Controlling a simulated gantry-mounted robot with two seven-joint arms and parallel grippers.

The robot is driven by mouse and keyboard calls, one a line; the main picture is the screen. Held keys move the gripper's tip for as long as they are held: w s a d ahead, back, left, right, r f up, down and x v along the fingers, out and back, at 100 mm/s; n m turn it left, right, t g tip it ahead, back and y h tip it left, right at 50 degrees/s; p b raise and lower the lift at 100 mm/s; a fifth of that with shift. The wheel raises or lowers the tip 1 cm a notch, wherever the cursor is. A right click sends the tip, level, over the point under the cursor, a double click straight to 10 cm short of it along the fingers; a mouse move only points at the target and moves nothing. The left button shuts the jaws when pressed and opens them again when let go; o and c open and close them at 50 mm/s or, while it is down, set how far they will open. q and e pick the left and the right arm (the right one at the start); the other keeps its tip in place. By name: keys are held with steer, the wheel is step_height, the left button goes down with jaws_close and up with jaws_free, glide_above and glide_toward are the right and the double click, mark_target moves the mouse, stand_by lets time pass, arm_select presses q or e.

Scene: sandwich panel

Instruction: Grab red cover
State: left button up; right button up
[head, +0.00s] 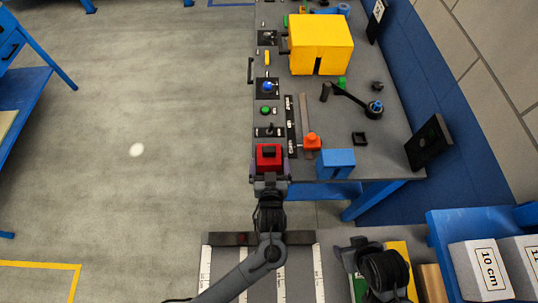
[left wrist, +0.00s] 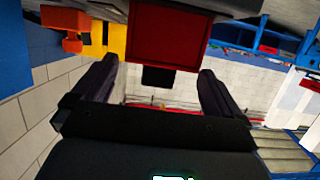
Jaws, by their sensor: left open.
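The red cover (head: 268,164) is a small red box with a black part on it, at the near left corner of the workbench panel. In the left wrist view the red cover (left wrist: 165,35) shows as a dark red square with a black tab below it. My left gripper (head: 269,174) is open at the near side of the cover, one finger toward each side. In the left wrist view the fingers of my left gripper (left wrist: 155,88) stand apart with a gap around the tab. Contact with the cover cannot be made out.
An orange block (head: 312,142) and a blue block (head: 336,163) stand to the right of the cover. A large yellow box (head: 320,45) is farther back. Switches and knobs line the panel's left edge. A black upright plate (head: 428,144) stands at the right. Open floor lies left.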

mark_target(269, 157)
arm_select(q)
steer(key=shift+b+x, duration=0.4)
steer(key=shift+x, duration=2.25)
steer(key=shift+a, duration=0.1)
steer(key=c, duration=0.8)
